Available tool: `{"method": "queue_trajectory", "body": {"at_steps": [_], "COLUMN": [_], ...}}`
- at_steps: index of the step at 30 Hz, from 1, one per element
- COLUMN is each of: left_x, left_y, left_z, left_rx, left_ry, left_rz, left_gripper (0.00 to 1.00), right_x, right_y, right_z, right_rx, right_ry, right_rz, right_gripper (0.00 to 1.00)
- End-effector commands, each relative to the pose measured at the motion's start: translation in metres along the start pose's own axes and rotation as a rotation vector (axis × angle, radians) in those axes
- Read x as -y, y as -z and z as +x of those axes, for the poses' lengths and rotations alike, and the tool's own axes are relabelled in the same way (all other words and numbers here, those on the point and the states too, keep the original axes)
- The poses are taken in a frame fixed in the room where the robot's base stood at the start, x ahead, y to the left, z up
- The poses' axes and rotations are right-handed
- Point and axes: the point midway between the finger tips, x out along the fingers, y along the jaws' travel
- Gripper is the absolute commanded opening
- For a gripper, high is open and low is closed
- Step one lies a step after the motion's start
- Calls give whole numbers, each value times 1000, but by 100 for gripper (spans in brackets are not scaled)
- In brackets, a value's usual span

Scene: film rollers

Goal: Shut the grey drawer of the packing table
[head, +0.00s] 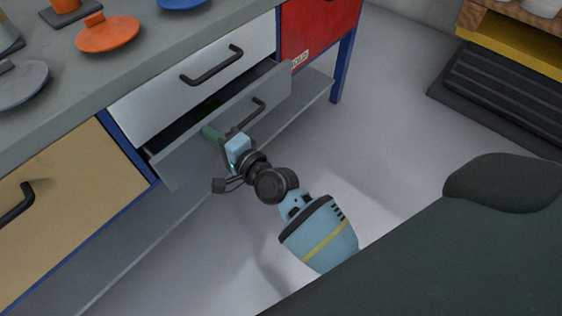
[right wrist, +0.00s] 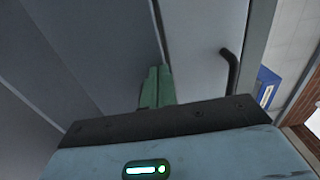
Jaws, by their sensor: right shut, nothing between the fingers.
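The grey drawer (head: 276,88) of the packing table stands pulled out below a closed light-grey drawer (head: 150,95). Its front panel carries a dark bar handle (head: 262,104), and a dark gap shows behind the panel. My right gripper (head: 208,131) is at the drawer front, left of the handle, with its green fingers shut and empty. The fingers also show shut in the right wrist view (right wrist: 156,87), close to grey panels. I cannot tell whether they touch the front. My left gripper is not in view.
The tabletop (head: 125,62) above holds an orange lidded piece (head: 108,35) and grey discs. A tan front (head: 75,190) is to the left and a red front (head: 315,35) to the right. A low shelf (head: 150,235) runs beneath. The floor (head: 390,110) to the right is clear.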

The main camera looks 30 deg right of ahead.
Motion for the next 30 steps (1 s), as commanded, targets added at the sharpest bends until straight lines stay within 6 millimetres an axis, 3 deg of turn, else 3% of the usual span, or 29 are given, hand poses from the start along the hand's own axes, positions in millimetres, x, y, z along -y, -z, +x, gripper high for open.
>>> {"method": "queue_trajectory", "body": {"at_steps": [9,30], "left_x": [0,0], "left_y": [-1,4], "left_z": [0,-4], "left_rx": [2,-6], "left_ry": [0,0], "left_rz": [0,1], "left_gripper": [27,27], "right_x": [0,0], "right_y": [0,-5], "right_z": [9,5], "right_rx": [1,1], "right_ry": [0,-1], "right_rz": [1,0], "right_gripper": [0,0]}}
